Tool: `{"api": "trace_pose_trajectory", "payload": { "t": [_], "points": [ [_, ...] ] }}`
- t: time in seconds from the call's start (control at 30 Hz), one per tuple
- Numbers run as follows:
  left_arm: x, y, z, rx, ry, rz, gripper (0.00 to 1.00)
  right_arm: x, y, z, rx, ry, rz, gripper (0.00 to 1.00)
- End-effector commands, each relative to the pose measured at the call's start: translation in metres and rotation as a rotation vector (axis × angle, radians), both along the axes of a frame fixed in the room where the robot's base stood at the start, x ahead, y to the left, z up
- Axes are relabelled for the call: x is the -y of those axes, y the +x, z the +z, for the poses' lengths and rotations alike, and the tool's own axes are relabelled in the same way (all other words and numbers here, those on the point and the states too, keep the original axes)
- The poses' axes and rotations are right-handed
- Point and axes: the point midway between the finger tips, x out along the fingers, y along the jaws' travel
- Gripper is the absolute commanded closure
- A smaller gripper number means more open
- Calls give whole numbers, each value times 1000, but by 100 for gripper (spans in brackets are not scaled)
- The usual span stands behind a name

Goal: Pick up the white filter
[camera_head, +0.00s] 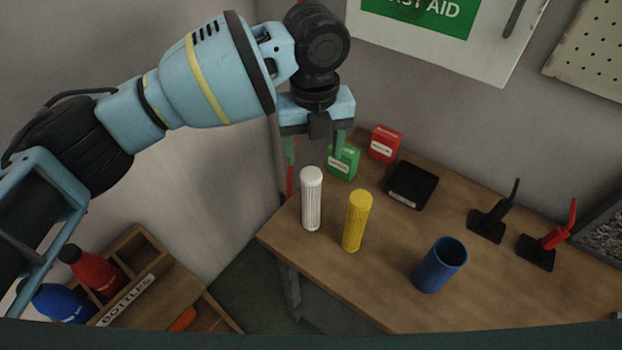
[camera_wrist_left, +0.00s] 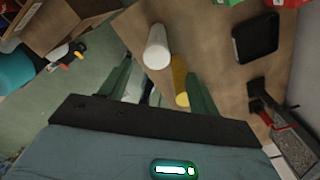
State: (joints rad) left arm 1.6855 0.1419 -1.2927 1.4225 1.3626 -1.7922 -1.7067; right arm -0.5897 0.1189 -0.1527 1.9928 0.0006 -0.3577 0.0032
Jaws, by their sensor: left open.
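The white filter (camera_head: 311,200) stands upright on the wooden table near its left end. In the left wrist view the white filter (camera_wrist_left: 157,47) shows beyond the space between my fingers. My left gripper (camera_head: 316,158) is open and empty, above and behind the filter in the head view, with its fingers pointing down. In the left wrist view its two green fingers (camera_wrist_left: 157,85) are spread apart. A yellow filter (camera_head: 356,221) stands upright just to the right of the white one. My right gripper is not in view.
A green box (camera_head: 343,162) and a red box (camera_head: 384,144) stand behind the filters, near a black tray (camera_head: 411,185). A blue cup (camera_head: 440,265) stands at the front right. A bottle crate (camera_head: 141,281) is at lower left. A first aid cabinet (camera_head: 480,40) hangs on the wall.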

Motion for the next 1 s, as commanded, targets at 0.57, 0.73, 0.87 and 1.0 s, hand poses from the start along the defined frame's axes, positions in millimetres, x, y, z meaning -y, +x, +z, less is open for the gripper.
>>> {"api": "trace_pose_trajectory", "payload": {
  "t": [0.57, 0.73, 0.87, 1.0],
  "points": [
    [-1, 0, -27, 0, 1, 0, 38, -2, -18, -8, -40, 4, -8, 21],
    [-2, 0, -34, 1, 2, 1, 38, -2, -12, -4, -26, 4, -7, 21],
    [-5, -1, -51, 2, 2, 1, 38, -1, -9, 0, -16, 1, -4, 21],
    [-5, -1, -69, 1, 2, 0, 38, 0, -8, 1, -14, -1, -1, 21]
  ]
}}
